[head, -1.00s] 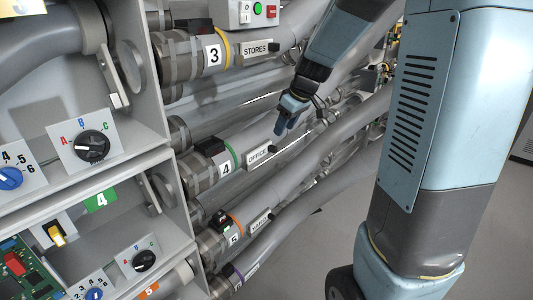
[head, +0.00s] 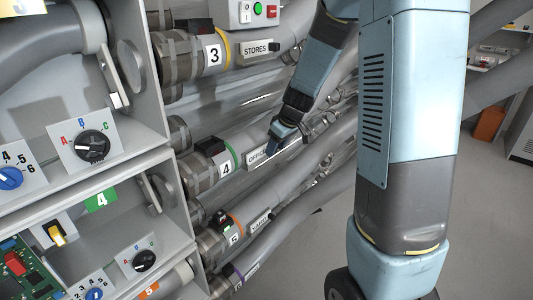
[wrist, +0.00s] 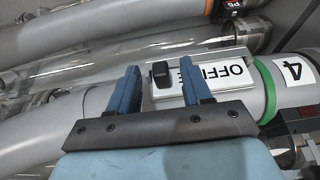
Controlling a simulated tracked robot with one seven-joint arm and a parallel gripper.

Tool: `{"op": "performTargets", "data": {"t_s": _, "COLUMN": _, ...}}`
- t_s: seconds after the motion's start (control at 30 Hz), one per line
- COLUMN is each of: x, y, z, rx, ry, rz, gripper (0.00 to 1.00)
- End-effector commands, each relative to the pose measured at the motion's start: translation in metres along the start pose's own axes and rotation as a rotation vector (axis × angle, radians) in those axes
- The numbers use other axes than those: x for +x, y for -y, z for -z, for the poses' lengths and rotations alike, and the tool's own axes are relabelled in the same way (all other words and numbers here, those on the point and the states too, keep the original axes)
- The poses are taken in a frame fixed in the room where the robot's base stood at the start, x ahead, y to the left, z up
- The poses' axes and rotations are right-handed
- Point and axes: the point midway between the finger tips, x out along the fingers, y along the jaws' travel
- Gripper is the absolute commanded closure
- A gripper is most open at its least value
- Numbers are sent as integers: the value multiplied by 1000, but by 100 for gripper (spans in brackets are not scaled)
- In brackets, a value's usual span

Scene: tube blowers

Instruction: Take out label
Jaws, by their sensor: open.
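The white OFFICE label (head: 257,155) is on the grey tube marked 4 (head: 226,167), below the STORES label (head: 256,49). In the wrist view the OFFICE label (wrist: 232,69) appears upside down, and one finger covers part of its lettering. A black tab (wrist: 161,74) stands at the label's end. My gripper (head: 275,143) is at the right end of the label, and the wrist view shows my gripper (wrist: 160,66) open. The black tab appears between its two blue fingers, with gaps on both sides. I cannot tell whether the fingers touch the label.
Clear tubes (wrist: 120,58) run alongside tube 4. A grey cabinet with dials (head: 92,146) stands at the left. A switch box (head: 246,12) is at the top. Open floor (head: 315,250) lies at lower right.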

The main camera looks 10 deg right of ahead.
Motion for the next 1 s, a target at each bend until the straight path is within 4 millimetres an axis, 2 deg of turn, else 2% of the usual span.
{"op": "performTargets", "data": {"t_s": 0.2, "x": 0, "y": 0, "z": 0, "rx": 0, "ry": 0, "rz": 0, "gripper": 52}}
{"op": "performTargets", "data": {"t_s": 0.7, "x": 0, "y": -1, "z": 0, "rx": 1, "ry": 0, "rz": -1, "gripper": 100}}
{"op": "performTargets", "data": {"t_s": 1.0, "x": 0, "y": -1, "z": 0, "rx": 2, "ry": 0, "rz": -1, "gripper": 100}}
